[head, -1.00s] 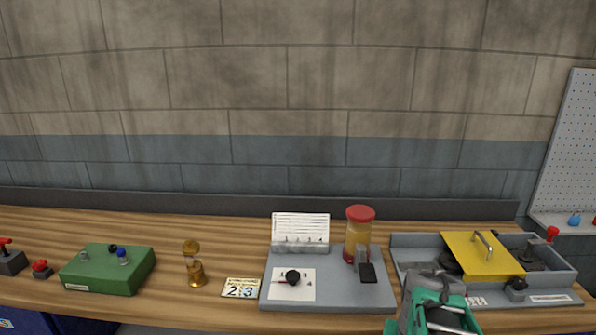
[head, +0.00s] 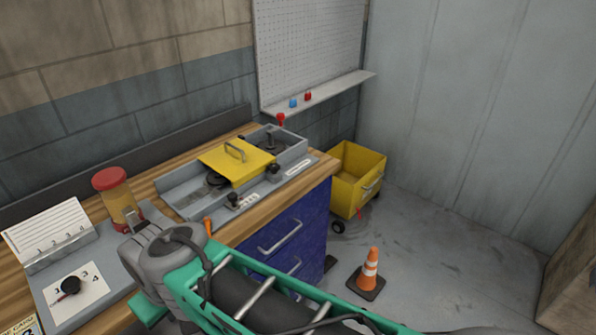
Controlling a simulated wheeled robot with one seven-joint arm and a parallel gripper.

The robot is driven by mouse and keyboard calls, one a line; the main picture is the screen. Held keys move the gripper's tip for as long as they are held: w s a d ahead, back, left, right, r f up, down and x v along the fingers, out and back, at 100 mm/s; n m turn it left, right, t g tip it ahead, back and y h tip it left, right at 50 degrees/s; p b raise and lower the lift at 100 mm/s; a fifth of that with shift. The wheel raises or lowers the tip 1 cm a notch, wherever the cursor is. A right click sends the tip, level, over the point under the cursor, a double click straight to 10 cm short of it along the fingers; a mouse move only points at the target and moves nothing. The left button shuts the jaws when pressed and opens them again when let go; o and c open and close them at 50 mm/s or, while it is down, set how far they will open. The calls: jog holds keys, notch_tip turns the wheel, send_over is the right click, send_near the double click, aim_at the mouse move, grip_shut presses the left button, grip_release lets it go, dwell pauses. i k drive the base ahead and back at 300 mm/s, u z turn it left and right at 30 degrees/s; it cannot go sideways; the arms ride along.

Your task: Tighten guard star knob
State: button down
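The yellow guard (head: 237,162) with its grey handle lies over part of the long grey fixture (head: 180,200) on the wooden bench. Two small black knobs stand along the fixture's front edge: one at the left (head: 232,201) and one at the right (head: 274,169). I cannot tell from here which is the guard star knob, nor how tight either is. Dark round parts sit in the fixture beside and partly under the guard. My green and grey arm crosses the lower middle, in front of the bench.
A grey board (head: 45,305) with a black knob (head: 71,286) on a card and a red-lidded jar (head: 117,200) is at the left. Blue drawers (head: 290,240) are under the bench. A yellow cart (head: 357,180) and an orange cone (head: 370,268) stand on open floor at right.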

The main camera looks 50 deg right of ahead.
aim_at(274, 169)
jog(key=z, duration=1.5)
